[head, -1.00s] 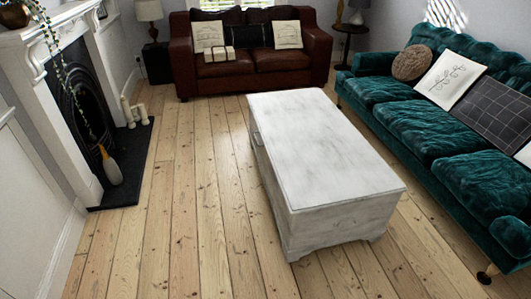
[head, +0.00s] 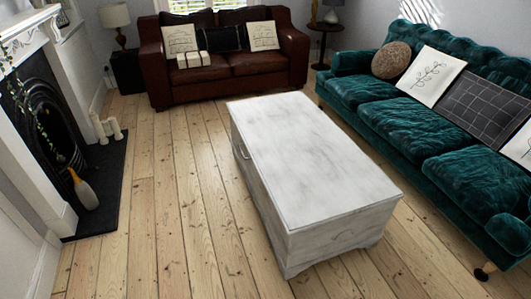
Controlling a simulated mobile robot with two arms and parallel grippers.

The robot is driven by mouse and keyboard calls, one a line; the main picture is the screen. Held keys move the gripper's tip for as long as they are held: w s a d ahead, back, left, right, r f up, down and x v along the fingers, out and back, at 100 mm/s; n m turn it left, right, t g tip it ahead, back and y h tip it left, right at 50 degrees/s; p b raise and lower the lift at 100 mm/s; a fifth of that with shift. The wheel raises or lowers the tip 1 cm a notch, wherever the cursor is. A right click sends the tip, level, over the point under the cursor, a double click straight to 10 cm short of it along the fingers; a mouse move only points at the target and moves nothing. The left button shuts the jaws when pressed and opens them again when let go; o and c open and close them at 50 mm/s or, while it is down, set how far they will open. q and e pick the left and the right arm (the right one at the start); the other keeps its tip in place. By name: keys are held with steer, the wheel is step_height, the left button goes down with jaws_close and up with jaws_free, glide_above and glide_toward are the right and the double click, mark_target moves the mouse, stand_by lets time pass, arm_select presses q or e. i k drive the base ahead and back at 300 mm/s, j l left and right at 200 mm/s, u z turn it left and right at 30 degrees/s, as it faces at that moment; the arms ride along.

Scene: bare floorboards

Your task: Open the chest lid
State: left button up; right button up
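A whitewashed wooden chest (head: 310,165) stands on the floorboards in the middle of the head view. Its flat lid is shut, with no gap visible along its edge. A handle (head: 244,151) shows on its long left side. The side facing the green sofa is hidden. Neither of my grippers is in view.
A brown leather sofa (head: 222,72) stands behind the chest. A green velvet sofa (head: 412,120) runs along the right. A fireplace with a black hearth (head: 97,188) is at the left. Bare floorboards (head: 178,210) lie open between hearth and chest.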

mark_target(313, 175)
steer(key=i+j+z, duration=0.15)
steer(key=z, duration=0.3)
steer(key=i+j+z, duration=0.15)
steer(key=z, duration=0.35)
steer(key=i+j+z, duration=0.1)
steer(key=j+z, duration=0.35)
steer(key=i+j+z, duration=0.15)
steer(key=j+z, duration=0.25)
steer(key=j, duration=1.1)
steer(key=j+z, duration=0.45)
steer(key=j, duration=1)
